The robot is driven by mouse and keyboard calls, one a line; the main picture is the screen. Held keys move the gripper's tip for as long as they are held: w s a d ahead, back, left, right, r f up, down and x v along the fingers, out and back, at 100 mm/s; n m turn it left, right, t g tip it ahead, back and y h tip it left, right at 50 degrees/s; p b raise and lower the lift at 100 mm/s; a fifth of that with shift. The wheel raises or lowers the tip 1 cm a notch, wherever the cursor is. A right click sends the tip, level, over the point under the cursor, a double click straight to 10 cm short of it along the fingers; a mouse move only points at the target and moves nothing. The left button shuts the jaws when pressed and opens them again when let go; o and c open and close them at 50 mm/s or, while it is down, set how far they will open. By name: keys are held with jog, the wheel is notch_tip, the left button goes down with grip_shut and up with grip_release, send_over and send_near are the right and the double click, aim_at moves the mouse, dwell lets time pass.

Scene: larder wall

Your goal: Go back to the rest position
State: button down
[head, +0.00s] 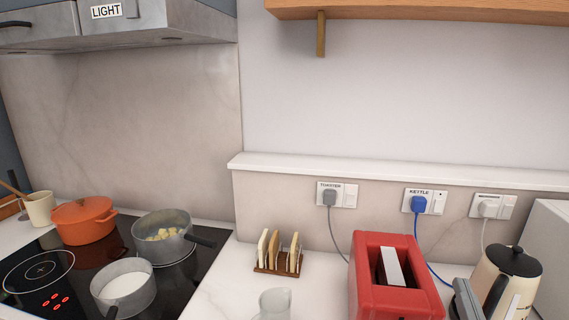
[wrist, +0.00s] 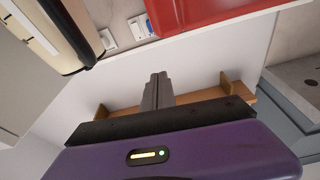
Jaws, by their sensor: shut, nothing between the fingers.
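My gripper (wrist: 158,78) shows in the wrist view, its grey fingers together with nothing between them. Its purple body fills the lower part of that view, which is turned roughly upside down. The red toaster (wrist: 190,14) and the cream kettle (wrist: 52,32) are beyond the fingers, apart from them. In the head view a grey piece (head: 466,299) stands between toaster and kettle; I cannot tell whether it is part of my arm.
The head view shows the toaster (head: 402,304), kettle (head: 495,272), toast rack (head: 277,254) and a glass jug (head: 273,304) on the worktop. Pots, including an orange one (head: 84,222), stand on the hob at left.

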jog(key=s+a+f+n+g+y, duration=0.1)
jog(key=s+a+f, duration=0.3)
jog(key=s, duration=0.7)
jog(key=s+a+f+n+g+y, duration=0.2)
jog(key=s+a, duration=0.5)
jog(key=s, duration=0.5)
jog(key=s+a+f+n+g+y, duration=0.1)
jog(key=s+a+f+y, duration=0.2)
jog(key=s, duration=0.9)
notch_tip(320, 180, down, 3)
jog(key=a, duration=0.3)
jog(key=shift+g, duration=0.4)
